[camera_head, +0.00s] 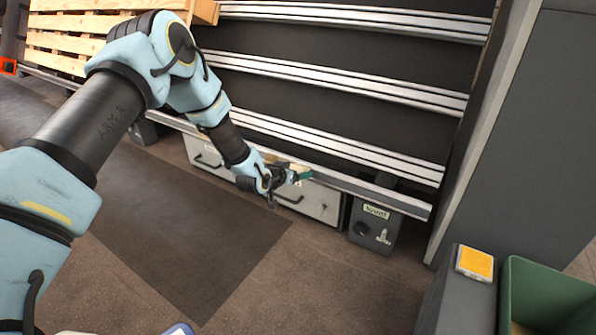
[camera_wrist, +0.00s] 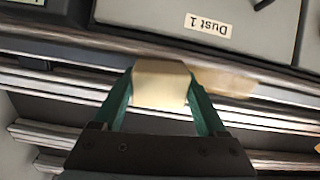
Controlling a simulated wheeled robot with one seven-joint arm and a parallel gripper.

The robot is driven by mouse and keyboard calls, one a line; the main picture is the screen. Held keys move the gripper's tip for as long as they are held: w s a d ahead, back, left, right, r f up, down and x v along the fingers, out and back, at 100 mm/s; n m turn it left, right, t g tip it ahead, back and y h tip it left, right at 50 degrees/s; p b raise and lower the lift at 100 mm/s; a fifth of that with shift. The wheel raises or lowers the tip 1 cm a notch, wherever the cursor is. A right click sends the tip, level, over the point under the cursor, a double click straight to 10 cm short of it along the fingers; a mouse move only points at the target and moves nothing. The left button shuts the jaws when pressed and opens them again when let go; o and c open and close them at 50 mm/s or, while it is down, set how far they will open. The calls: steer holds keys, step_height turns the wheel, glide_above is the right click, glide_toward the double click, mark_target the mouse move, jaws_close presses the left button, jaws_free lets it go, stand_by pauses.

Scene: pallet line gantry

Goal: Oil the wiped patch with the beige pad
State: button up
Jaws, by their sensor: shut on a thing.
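My gripper (camera_wrist: 160,100) is shut on the beige pad (camera_wrist: 160,80), which sits between its two green fingers in the wrist view. The pad lies over the edge of the metal rail (camera_wrist: 75,42); I cannot tell whether it touches. A tan, glossy-looking patch (camera_wrist: 228,82) shows on the rail just right of the pad, partly hidden by the pad and a finger. In the head view my gripper (camera_head: 303,175) is at the front rail (camera_head: 340,180) of the conveyor, above the grey drawers. A small beige area there is too small to tell pad from patch.
Below the rail are grey drawers (camera_head: 322,205), one labelled "Dust 1" in the wrist view (camera_wrist: 150,15). A dark control box (camera_head: 375,228) hangs right of them. A yellow pad (camera_head: 474,263) lies on a grey stand beside a green bin (camera_head: 510,290). A wooden pallet (camera_head: 65,45) stands upper left.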

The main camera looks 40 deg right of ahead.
steer(key=p+v, duration=0.3)
steer(key=v, duration=0.2)
steer(key=shift+r, duration=0.1)
stand_by(0.3)
steer(key=shift+p+v, duration=0.9)
steer(key=shift+v, duration=0.6)
